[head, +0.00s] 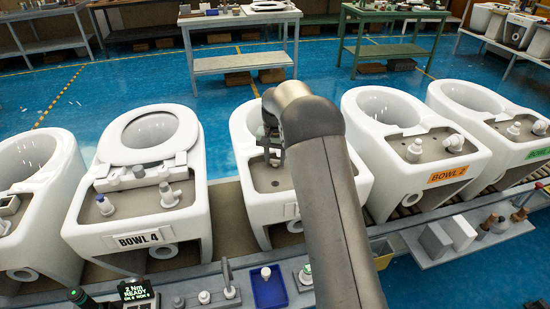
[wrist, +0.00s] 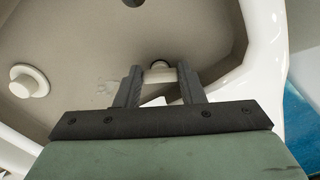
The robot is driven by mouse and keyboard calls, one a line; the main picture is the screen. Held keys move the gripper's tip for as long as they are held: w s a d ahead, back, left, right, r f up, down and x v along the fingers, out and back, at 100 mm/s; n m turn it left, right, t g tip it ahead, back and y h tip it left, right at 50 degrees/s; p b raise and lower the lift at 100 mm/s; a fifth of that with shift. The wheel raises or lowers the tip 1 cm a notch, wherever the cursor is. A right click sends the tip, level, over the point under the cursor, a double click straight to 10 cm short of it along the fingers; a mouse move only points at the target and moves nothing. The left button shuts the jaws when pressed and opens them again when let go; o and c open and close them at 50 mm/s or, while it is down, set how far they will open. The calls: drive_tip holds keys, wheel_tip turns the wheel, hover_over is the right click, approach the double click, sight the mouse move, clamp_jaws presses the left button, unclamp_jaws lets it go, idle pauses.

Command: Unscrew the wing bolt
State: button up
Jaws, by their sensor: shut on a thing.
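My gripper (head: 272,152) reaches down to the rear deck of the middle bowl (head: 252,185), with my arm covering much of that bowl. In the wrist view the two dark fingers of my gripper (wrist: 161,80) are shut on a small off-white wing bolt (wrist: 159,74). The bolt sits at the deck near the white rim, with a dark round edge just beyond it. Its lower part is hidden, so I cannot tell how far it is threaded in. A second off-white knob (wrist: 30,82) stands on the deck at the left, apart from the fingers.
Bowl 4 (head: 190,228) with a seat stands to the left, Bowl 2 (head: 476,190) to the right. A front ledge carries a blue tray (head: 268,291), loose fittings and a tool display (head: 136,289). Grey blocks (head: 436,240) lie at the right. Workbenches (head: 243,65) stand behind.

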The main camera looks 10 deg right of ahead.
drive_tip(key=shift+c, duration=0.5)
drive_tip(key=n, duration=0.3)
drive_tip(key=shift+d, duration=0.1)
drive_tip(key=shift+n, duration=0.9)
drive_tip(key=shift+r+n+p, duration=0.1)
drive_tip(key=shift+n+p, duration=0.25)
drive_tip(key=shift+n, duration=1.95)
